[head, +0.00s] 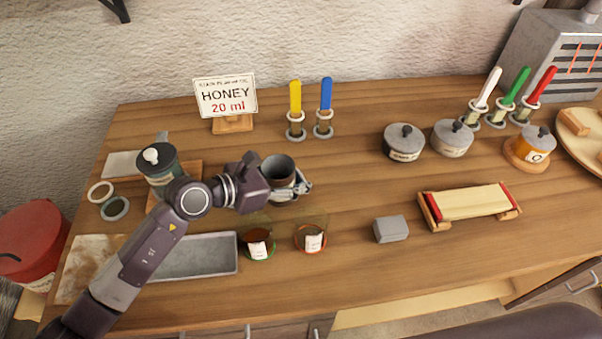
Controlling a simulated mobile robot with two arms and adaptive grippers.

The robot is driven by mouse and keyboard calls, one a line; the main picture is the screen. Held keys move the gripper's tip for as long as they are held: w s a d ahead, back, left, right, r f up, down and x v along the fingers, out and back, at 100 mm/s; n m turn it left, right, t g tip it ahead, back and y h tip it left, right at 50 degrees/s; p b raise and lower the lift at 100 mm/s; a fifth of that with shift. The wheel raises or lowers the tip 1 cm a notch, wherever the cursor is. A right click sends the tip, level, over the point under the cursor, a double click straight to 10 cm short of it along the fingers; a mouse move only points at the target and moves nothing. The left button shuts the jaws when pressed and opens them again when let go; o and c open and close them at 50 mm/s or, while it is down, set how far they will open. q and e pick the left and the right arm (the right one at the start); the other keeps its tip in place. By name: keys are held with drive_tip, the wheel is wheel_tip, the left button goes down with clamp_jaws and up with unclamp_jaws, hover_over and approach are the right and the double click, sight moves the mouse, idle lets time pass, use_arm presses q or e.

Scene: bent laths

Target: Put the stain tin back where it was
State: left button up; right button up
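Several tins with knobbed lids are in the head view. An orange tin (542,144) with a grey lid and pale label sits on a round wooden coaster (517,160) at the right. Two grey labelled tins (404,142) (452,138) stand left of it. A dark green tin (161,165) with a pale knob stands at the left, partly behind my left arm. I cannot tell which is the stain tin. My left gripper (296,188) is at a dark open cup (277,168). Its fingers show at the cup's lower right; their closure is unclear. My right gripper is out of view.
A sign (226,97) reads HONEY 20 ml. Coloured sticks (295,97) stand in holders. Two small glasses (257,244) (310,239), a grey tray (196,257), a grey block (391,229) and a lath rack (470,203) lie in front. The middle behind the block is clear.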

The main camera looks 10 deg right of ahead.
sight(273, 180)
use_arm(q)
drive_tip(key=o, duration=0.9)
drive_tip(key=shift+o, duration=0.2)
drive_tip(key=shift+r, duration=0.25)
drive_tip(key=v, duration=0.3)
drive_tip(key=b+v, duration=0.1)
drive_tip(key=v, duration=0.2)
drive_tip(key=shift+s+a+f, duration=0.1)
drive_tip(key=shift+a+f, duration=0.05)
drive_tip(key=shift+a, duration=0.15)
drive_tip(key=shift+s+a+r, duration=0.2)
drive_tip(key=shift+a+r, duration=0.1)
drive_tip(key=shift+a, duration=0.05)
